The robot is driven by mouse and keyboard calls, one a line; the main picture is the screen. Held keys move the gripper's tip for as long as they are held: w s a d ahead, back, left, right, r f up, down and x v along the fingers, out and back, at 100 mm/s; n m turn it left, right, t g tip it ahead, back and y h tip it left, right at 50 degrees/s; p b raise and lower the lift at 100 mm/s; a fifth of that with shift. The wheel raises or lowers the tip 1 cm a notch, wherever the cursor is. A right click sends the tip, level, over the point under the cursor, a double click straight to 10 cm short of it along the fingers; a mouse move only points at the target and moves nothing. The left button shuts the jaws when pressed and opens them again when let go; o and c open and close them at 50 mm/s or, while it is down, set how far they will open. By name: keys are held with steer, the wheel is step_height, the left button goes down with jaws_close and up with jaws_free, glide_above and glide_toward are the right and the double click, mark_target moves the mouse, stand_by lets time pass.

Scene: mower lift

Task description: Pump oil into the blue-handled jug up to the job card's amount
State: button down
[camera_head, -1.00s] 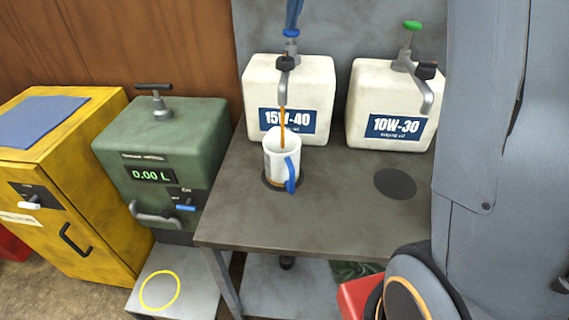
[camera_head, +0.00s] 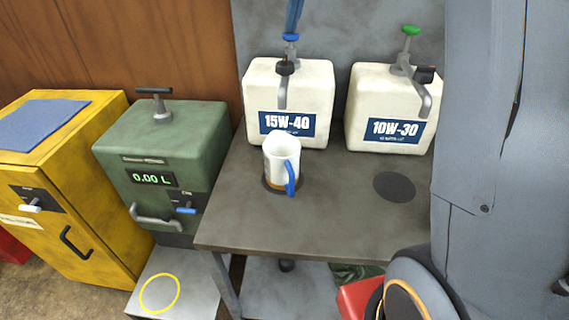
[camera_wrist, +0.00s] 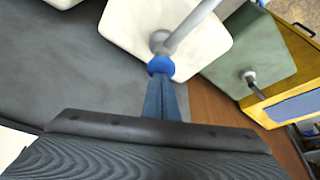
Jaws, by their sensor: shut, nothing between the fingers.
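The white jug with a blue handle (camera_head: 281,160) stands upright on a dark round pad under the spout of the 15W-40 container (camera_head: 318,82). An amber band shows low on the jug; the exact level is too small to read. No oil stream shows at the spout. My gripper (camera_head: 292,18) is shut and empty, its fingertips pointing down at the blue pump knob (camera_head: 290,37). In the wrist view my gripper (camera_wrist: 163,98) meets the knob (camera_wrist: 160,66); I cannot tell how hard it presses. No job card is readable.
The 10W-30 container (camera_head: 372,88) with a green knob (camera_head: 411,30) stands to the right, with an empty dark pad (camera_head: 395,187) before it. A green dispenser (camera_head: 165,150) reading 0.00 L and a yellow cabinet (camera_head: 60,180) stand left. The bench's front (camera_head: 310,225) is clear.

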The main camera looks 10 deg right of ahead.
steer(key=shift+r+p, duration=1.6)
steer(key=shift+r, duration=0.6)
steer(key=shift+f, duration=0.25)
steer(key=shift+f+b, duration=1.4)
steer(key=shift+f, duration=1.3)
steer(key=shift+r+p, duration=2.15)
steer(key=shift+r, duration=0.8)
steer(key=shift+f, duration=0.2)
